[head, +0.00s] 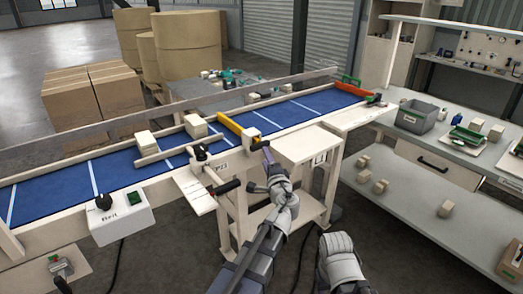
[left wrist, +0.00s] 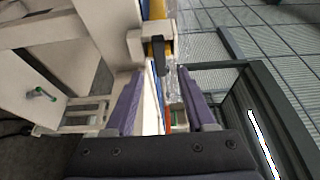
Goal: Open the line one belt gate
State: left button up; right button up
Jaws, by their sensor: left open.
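A yellow gate bar (head: 231,124) lies across the blue belt (head: 120,170), its near end in a pale block (head: 250,138) at the front rail. I cannot read a label that says which line it belongs to. My left gripper (head: 266,153) is just in front of this block. In the left wrist view my left gripper (left wrist: 160,103) is open, its two purple fingers apart. The pale block (left wrist: 137,45) and a dark handle-like piece with yellow on it (left wrist: 157,49) lie ahead of the fingers. No grip shows. My right gripper is not in view; only part of that arm shows.
Several pale blocks (head: 147,142) sit on the belt. An orange bar (head: 335,92) stands at its far right end. A workbench (head: 465,152) stands right, with floor between.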

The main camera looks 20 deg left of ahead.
aim_at(261, 147)
pick_arm(q)
jog(key=x, duration=0.7)
jog(key=shift+w+a, duration=0.15)
jog(key=shift+w, duration=0.1)
grip_shut()
dwell(1.1)
